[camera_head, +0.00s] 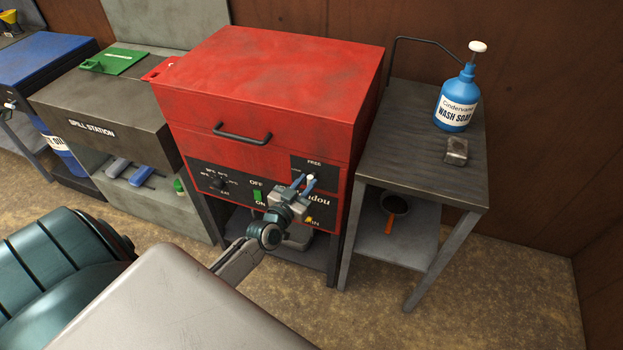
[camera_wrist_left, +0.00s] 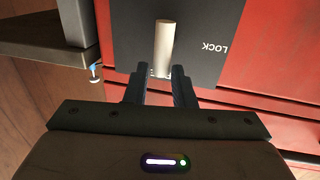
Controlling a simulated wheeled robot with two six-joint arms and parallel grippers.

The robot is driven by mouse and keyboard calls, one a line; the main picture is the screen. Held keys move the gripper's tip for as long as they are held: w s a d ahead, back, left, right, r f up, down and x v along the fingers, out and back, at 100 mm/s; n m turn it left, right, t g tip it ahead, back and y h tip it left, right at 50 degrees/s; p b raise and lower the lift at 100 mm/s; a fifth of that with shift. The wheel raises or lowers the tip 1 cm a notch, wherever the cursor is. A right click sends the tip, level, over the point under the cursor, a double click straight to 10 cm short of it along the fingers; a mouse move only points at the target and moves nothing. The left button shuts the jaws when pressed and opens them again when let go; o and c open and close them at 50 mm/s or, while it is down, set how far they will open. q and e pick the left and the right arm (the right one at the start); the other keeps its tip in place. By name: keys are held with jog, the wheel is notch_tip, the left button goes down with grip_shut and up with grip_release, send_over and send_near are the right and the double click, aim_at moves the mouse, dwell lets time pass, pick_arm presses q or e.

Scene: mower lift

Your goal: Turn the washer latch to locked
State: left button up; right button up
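The red washer (camera_head: 270,85) stands in the middle of the head view. Its dark latch panel (camera_head: 328,165) is marked FREE at the top. In the left wrist view the latch handle (camera_wrist_left: 164,40) is a pale, straight bar over the dark panel, with the word LOCK (camera_wrist_left: 215,47) upside down to its right. My left gripper (camera_head: 304,183) is at the panel just below FREE. In the left wrist view its two dark fingers (camera_wrist_left: 162,77) stand on either side of the handle's near end. Whether they press on it is unclear. My right gripper is not in view.
A grey side table (camera_head: 410,125) right of the washer holds a blue soap bottle (camera_head: 456,100) and a small metal block (camera_head: 456,151). An orange-handled pan (camera_head: 391,213) is on its lower shelf. The spill station (camera_head: 110,120) stands left. The floor at right is clear.

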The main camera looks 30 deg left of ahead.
pick_arm(q)
jog(key=shift+w+a, duration=0.1)
jog(key=shift+w, duration=1.3)
jog(key=shift+c, duration=0.4)
grip_shut()
